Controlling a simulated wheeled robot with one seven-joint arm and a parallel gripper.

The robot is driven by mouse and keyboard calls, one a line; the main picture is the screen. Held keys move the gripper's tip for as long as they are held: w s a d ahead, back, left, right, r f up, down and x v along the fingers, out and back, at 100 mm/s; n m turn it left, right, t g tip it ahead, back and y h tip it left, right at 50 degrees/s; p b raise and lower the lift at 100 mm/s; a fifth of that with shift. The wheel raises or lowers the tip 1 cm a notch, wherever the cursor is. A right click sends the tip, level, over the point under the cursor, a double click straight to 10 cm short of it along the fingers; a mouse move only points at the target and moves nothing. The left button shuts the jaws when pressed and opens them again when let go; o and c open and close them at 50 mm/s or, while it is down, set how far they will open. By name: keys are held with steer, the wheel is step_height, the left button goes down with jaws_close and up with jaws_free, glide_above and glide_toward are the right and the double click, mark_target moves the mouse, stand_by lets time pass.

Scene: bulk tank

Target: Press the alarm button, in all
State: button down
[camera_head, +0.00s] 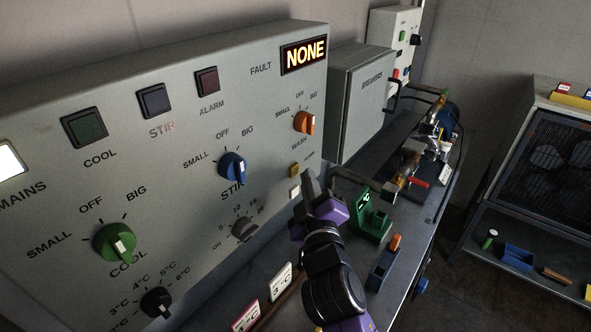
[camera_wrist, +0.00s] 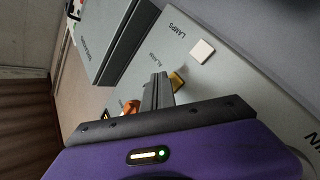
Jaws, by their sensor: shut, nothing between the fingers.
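The alarm button is a small yellow square button (camera_head: 294,170) low on the right side of the grey control panel (camera_head: 130,75). In the wrist view the yellow button (camera_wrist: 178,80) sits near the word ALARM, partly hidden by my fingers. My gripper (camera_head: 308,178) is shut and empty, just right of the button in the head view. In the wrist view its fingertips (camera_wrist: 158,80) are beside the button; I cannot tell whether they touch it. The ALARM lamp (camera_head: 206,81) is dark and the FAULT display (camera_head: 304,55) reads NONE.
A white button (camera_head: 295,191) marked LAMPS in the wrist view lies just below the yellow one. The orange wash knob (camera_head: 304,123) is above, and the blue stir knob (camera_head: 233,167) is left. A grey breaker box (camera_head: 361,100) stands right of the panel. A green holder (camera_head: 372,213) stands on the bench.

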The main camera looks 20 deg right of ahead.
steer(key=s+d+p, duration=0.1)
steer(key=s, duration=0.1)
steer(key=s+d+p, duration=0.1)
steer(key=s+d, duration=0.1)
stand_by(0.5)
stand_by(0.6)
steer(key=s+f+m+g+y, duration=0.1)
steer(key=s+f+m, duration=0.1)
steer(key=s, duration=1.1)
steer(key=s+f+m+g+y, duration=0.1)
steer(key=s+f+m, duration=0.2)
steer(key=s, duration=1.1)
steer(key=s+f+m+g+y, duration=0.1)
steer(key=s+f+m, duration=0.1)
steer(key=s, duration=1.2)
steer(key=shift+s+a+f+m+g, duration=0.2)
steer(key=shift+f+m+g, duration=0.15)
steer(key=shift+f, duration=0.35)
